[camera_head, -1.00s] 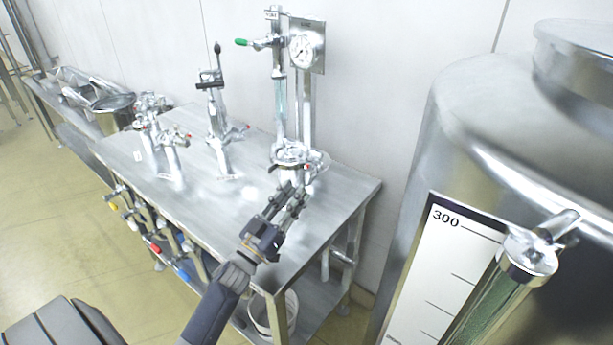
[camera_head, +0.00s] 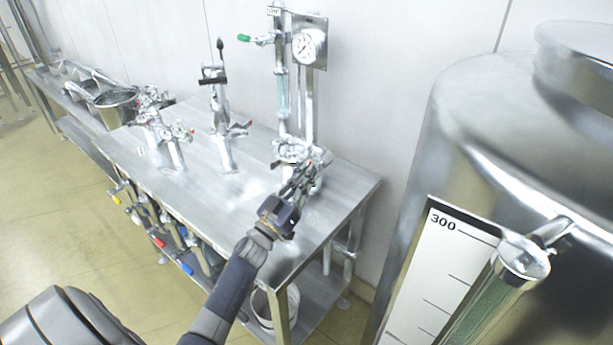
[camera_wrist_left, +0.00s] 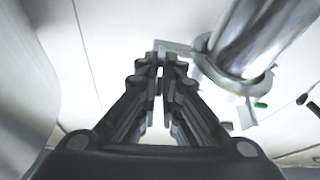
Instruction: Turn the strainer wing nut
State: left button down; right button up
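The strainer (camera_head: 292,151) is a shiny metal fitting at the foot of the upright pipe on the back right of the steel table. I cannot make out its wing nut clearly; my fingers cover part of that area. My left gripper (camera_head: 311,166) reaches up to the right front side of the strainer. In the left wrist view its fingertips (camera_wrist_left: 160,70) are close together with a narrow gap, beside a thick metal pipe (camera_wrist_left: 250,40). Whether they touch or hold the wing nut is not clear. My right gripper is not in view.
A pressure gauge (camera_head: 308,46) and a green-handled valve (camera_head: 244,38) sit above the strainer. Other metal fittings (camera_head: 222,120) stand on the steel table (camera_head: 200,187). A large tank (camera_head: 470,110) with a level scale fills the right. A white bucket (camera_head: 262,306) stands below.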

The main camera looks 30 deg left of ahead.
pick_arm(q)
jog(key=shift+m, duration=0.4)
jog(key=m+g+h, duration=0.2)
jog(key=m, duration=0.5)
jog(key=m+g+h+b, duration=0.1)
jog(key=m+g+h, duration=0.1)
jog(key=m, duration=0.6)
jog(key=m+g+h+b, duration=0.1)
jog(key=m+g+h, duration=0.1)
jog(key=m, duration=0.6)
jog(key=shift+a+r+h, duration=0.3)
jog(key=shift+h, duration=0.4)
jog(key=shift+g, duration=0.3)
jog(key=c, duration=1.8)
grip_release()
